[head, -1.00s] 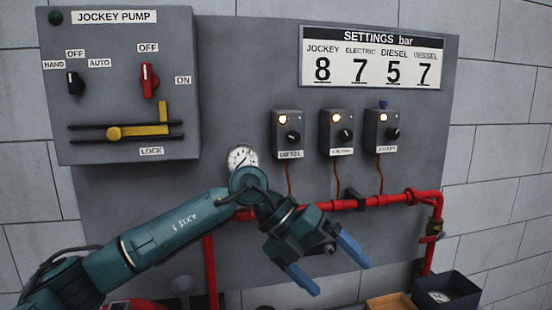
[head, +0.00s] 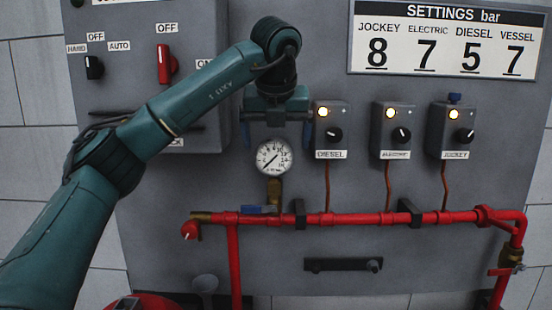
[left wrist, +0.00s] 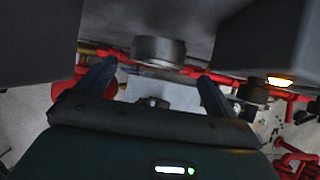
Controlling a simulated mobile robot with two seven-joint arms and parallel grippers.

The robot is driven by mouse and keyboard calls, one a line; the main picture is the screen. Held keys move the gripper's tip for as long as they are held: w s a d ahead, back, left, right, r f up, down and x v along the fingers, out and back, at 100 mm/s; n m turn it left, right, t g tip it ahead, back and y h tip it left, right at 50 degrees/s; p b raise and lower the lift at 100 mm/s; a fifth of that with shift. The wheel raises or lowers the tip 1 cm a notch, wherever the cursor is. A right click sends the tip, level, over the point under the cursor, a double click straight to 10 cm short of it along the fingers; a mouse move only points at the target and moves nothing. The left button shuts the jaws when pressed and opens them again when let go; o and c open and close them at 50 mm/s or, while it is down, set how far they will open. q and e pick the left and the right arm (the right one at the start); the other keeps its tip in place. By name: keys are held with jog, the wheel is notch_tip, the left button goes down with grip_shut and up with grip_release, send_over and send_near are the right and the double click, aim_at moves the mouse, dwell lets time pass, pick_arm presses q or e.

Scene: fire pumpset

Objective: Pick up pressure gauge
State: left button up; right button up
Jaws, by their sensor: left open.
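The pressure gauge (head: 274,158) has a round white dial and stands upright on a brass fitting (head: 274,190) above the red pipe. In the left wrist view the gauge (left wrist: 158,50) appears as a grey round body seen from above, between the two fingers. My left gripper (head: 277,136) points down just above the gauge, with one blue finger to each side. It is open and empty; the fingers look apart from the gauge. My right gripper is in no view.
The grey panel carries a red pipe (head: 350,218) with a blue-handled valve (head: 258,209) below the gauge. The DIESEL switch box (head: 330,125) is close to the right finger.

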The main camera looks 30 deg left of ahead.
aim_at(274, 160)
pick_arm(q)
jog(key=shift+x, duration=0.8)
jog(key=shift+a+p+x, duration=0.2)
jog(key=shift+p+x, duration=0.55)
jog(key=shift+x, duration=1.95)
jog(key=shift+s, duration=0.1)
jog(key=shift+c, duration=0.4)
jog(key=shift+r, duration=0.1)
jog(key=c, duration=1.1)
